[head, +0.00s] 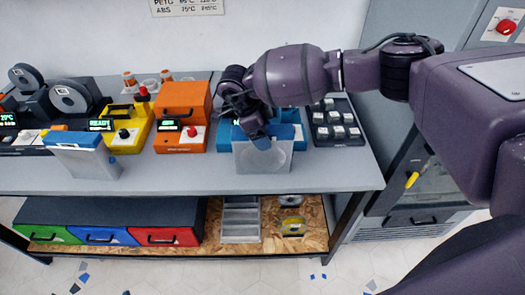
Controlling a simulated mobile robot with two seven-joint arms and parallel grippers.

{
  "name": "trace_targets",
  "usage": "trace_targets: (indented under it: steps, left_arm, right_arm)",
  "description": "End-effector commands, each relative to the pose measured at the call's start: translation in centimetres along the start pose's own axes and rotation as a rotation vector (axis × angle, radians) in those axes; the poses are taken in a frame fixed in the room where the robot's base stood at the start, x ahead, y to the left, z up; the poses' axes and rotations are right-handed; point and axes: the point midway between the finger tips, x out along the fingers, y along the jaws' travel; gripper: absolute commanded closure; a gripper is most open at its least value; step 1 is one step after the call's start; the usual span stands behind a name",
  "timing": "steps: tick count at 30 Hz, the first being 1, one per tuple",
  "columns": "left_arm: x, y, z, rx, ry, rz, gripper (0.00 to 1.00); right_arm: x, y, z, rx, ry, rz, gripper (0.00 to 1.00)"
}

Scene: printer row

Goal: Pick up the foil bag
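A grey, silvery bag (262,161) with a blue upper part and a faint round outline on its front stands upright near the front edge of the table. I take it to be the foil bag. A similar grey pouch or box (84,160) with a blue top stands farther left. My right gripper (257,135) points down at the top edge of the bag in the middle. It overlaps the bag's top, and I cannot tell whether it touches or grips it. Its fingers are dark and partly hidden. My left gripper is not in view.
An orange printer (184,105) and a yellow one (126,130) stand left of the bag. A dark tray (336,122) with several pale cubes is to its right. The table front (200,185) is clear. A lower shelf holds colored drawers (105,235).

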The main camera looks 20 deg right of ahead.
Motion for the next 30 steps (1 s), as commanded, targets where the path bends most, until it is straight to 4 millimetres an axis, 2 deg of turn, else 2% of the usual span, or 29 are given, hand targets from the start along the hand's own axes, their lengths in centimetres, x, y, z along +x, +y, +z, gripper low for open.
trace_targets:
  steps: [4, 5, 20, 30]
  left_arm:
    - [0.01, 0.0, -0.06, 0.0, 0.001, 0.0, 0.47]
    - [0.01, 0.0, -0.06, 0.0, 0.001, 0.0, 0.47]
    - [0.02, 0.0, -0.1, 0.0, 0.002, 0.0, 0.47]
    - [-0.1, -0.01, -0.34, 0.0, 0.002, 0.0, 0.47]
  right_arm:
    - [-0.03, -0.01, -0.02, 0.0, 0.0, 0.0, 0.21]
    - [-0.03, -0.01, -0.02, 0.0, 0.0, 0.0, 0.24]
    - [-0.02, 0.0, -0.01, 0.0, 0.0, 0.0, 1.0]
    - [-0.28, -0.03, -0.09, 0.0, -0.001, -0.001, 1.0]
